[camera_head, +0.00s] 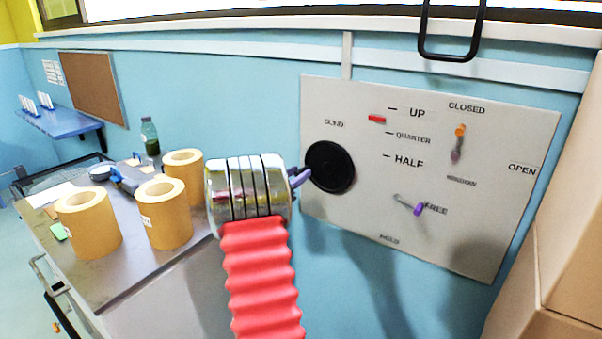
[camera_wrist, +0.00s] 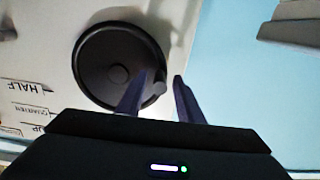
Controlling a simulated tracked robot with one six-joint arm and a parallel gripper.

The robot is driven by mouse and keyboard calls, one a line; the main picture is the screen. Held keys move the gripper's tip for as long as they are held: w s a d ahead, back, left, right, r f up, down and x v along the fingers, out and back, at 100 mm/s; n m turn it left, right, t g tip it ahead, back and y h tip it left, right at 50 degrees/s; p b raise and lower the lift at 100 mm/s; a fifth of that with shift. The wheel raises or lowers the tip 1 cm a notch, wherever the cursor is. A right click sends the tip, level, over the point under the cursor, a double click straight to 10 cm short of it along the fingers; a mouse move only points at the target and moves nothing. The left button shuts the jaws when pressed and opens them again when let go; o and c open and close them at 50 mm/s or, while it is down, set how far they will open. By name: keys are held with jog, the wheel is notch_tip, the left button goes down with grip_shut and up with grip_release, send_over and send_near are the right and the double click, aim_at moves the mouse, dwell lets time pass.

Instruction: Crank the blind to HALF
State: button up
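The blind crank (camera_head: 330,167) is a black disc on the white wall panel (camera_head: 350,225); its face also shows in the wrist view (camera_wrist: 100,62). A small dark knob (camera_wrist: 158,88) sits near the disc's rim. My gripper (camera_head: 301,177) has its purple fingertips at the disc's left edge. In the wrist view my gripper (camera_wrist: 160,80) has its fingers apart, one each side of the knob; I cannot tell whether either touches it. A red marker (camera_head: 377,119) stands between the UP and QUARTER marks, above HALF (camera_head: 408,161).
The panel also has a window lever (camera_head: 457,143) near CLOSED and a purple-tipped lever (camera_head: 411,205) at FREE. A black handle (camera_head: 452,40) hangs above. Cardboard boxes (camera_head: 565,270) stand right. Several kraft rolls (camera_head: 165,212) stand on the bench (camera_head: 120,270) at left.

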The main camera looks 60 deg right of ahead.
jog(key=shift+s+d, duration=0.15)
jog(key=shift+d, duration=0.95)
jog(key=shift+c, duration=0.5)
grip_shut()
